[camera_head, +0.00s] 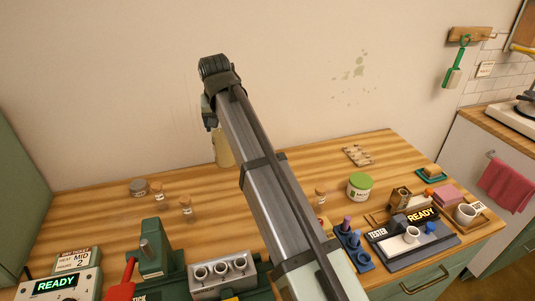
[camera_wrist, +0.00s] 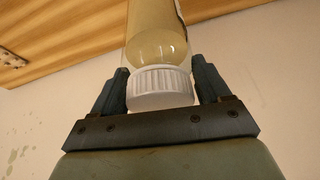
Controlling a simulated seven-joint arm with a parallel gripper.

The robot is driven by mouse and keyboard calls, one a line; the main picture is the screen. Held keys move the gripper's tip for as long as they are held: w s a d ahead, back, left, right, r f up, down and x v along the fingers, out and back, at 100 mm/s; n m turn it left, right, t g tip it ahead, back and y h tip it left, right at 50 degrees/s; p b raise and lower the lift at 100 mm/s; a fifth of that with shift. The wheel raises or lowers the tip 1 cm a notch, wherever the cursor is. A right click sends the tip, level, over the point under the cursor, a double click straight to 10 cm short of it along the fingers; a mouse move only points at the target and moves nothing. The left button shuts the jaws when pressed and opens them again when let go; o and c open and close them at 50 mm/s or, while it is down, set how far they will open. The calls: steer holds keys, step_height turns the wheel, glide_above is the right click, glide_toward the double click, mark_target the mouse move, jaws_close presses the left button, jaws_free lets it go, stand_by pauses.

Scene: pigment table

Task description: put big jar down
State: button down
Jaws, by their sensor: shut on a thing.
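The big jar is a clear jar with pale yellow contents and a white ribbed lid. In the wrist view the big jar (camera_wrist: 158,45) sits between the two dark fingers of my gripper (camera_wrist: 161,84), which is shut on it at the lid end. In the head view the big jar (camera_head: 222,150) shows below my gripper (camera_head: 211,118), over the back of the table near the wall. It looks roughly upright there, and my arm hides its right side. I cannot tell whether its base touches the wooden table (camera_head: 110,212).
Small corked jars (camera_head: 186,204) stand left of the big jar. A green-lidded jar (camera_head: 359,187) stands to the right. Machines with READY displays (camera_head: 421,215) occupy the front and right. The wooden top around the big jar looks mostly clear.

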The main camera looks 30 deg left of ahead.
steer(key=w+d+m+h, duration=0.1)
steer(key=w+d+m, duration=0.2)
steer(key=w+d, duration=1.55)
step_height(320, 180, down, 10)
steer(key=n+y, duration=0.1)
steer(key=n, duration=0.3)
steer(key=shift+s+a+r+n+y, duration=0.2)
steer(key=shift+n+y, duration=0.1)
steer(key=shift+n, duration=0.1)
stand_by(0.6)
steer(key=shift+f, duration=0.15)
jaws_free()
steer(key=v, duration=1.2)
steer(key=shift+w+r, duration=0.2)
steer(key=shift+d, duration=0.1)
